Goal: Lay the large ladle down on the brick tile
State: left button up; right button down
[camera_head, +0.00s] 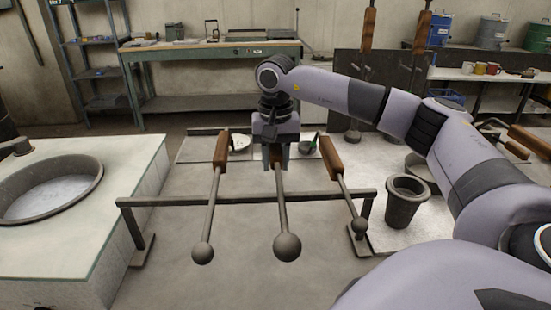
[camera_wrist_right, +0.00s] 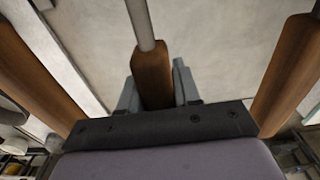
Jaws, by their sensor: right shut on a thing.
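The large ladle (camera_head: 287,247) is the middle one of three, with a long grey shaft and the biggest round bowl. My right gripper (camera_head: 276,156) is shut on its brown handle; the handle also shows between the fingers in the right wrist view (camera_wrist_right: 152,78). The ladle's shaft crosses the dark rail of the rack (camera_head: 150,201); I cannot tell whether it touches the rail. The bowl hangs on the near side. I cannot pick out the brick tile with certainty. My left gripper is not clearly in view.
A smaller ladle (camera_head: 203,253) lies left of the large one, another (camera_head: 359,226) right. Their handles flank my gripper closely. A dark crucible (camera_head: 405,203) stands at right. A round basin (camera_head: 50,190) is set in the left bench. A white dish (camera_head: 239,142) lies behind the rack.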

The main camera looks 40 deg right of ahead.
jog(key=c, duration=0.7)
grip_release()
jog(key=shift+c, duration=0.2)
jog(key=shift+f, duration=0.25)
notch_tip(320, 180, up, 7)
jog(key=shift+s+a+r, duration=0.1)
jog(key=shift+a, duration=0.05)
notch_tip(320, 180, up, 3)
jog(key=p, duration=0.3)
jog(key=shift+r, duration=0.1)
jog(key=shift+r+p, duration=0.75)
jog(key=shift+p, duration=0.25)
notch_tip(320, 180, up, 3)
jog(key=p, duration=0.2)
jog(key=shift+f+p, duration=0.2)
jog(key=shift+p, duration=0.2)
